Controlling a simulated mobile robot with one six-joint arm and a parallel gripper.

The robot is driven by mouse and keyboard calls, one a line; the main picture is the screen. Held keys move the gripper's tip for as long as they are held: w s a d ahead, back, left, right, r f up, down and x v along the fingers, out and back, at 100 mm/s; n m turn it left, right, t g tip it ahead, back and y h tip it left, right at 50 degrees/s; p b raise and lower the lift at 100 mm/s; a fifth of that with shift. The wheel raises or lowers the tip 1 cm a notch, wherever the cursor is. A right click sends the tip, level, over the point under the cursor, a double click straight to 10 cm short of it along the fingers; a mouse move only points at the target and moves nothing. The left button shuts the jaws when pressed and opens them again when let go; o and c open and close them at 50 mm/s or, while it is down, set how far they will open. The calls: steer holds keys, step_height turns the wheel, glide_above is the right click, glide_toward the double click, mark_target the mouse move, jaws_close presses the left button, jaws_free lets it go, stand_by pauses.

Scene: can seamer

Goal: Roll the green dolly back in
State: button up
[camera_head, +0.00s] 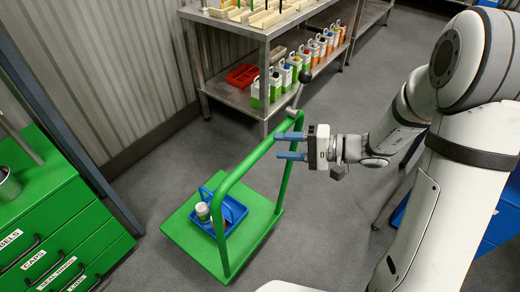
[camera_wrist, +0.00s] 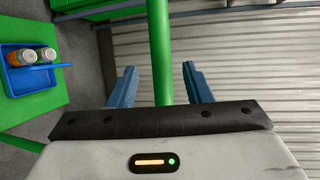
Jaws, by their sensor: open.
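The green dolly (camera_head: 257,228) stands on the grey floor, its flat deck low and its tall green push handle (camera_head: 243,168) upright. A blue tray (camera_head: 236,212) with cans (camera_head: 203,211) sits on the deck. My gripper (camera_head: 289,146) is open at the top rail of the handle, its blue fingers pointing left. In the wrist view, the green rail (camera_wrist: 161,50) runs between the two spread fingers, with a gap on each side. Whether the fingertips reach past the rail is hard to tell. The deck (camera_wrist: 45,108) and tray (camera_wrist: 30,80) show at left there.
A steel shelf unit (camera_head: 265,33) stands behind the dolly, with several bottles and a red tray (camera_head: 242,75) on its lower shelf. Green labelled drawers (camera_head: 60,245) stand at left. A corrugated wall (camera_head: 110,70) runs behind. Floor between drawers and dolly is clear.

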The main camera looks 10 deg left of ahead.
steer(key=a+f, duration=0.1)
steer(key=a, duration=0.6)
steer(key=shift+a+f, duration=0.15)
steer(key=shift+s, duration=0.1)
steer(key=shift+c, duration=0.6)
jaws_close()
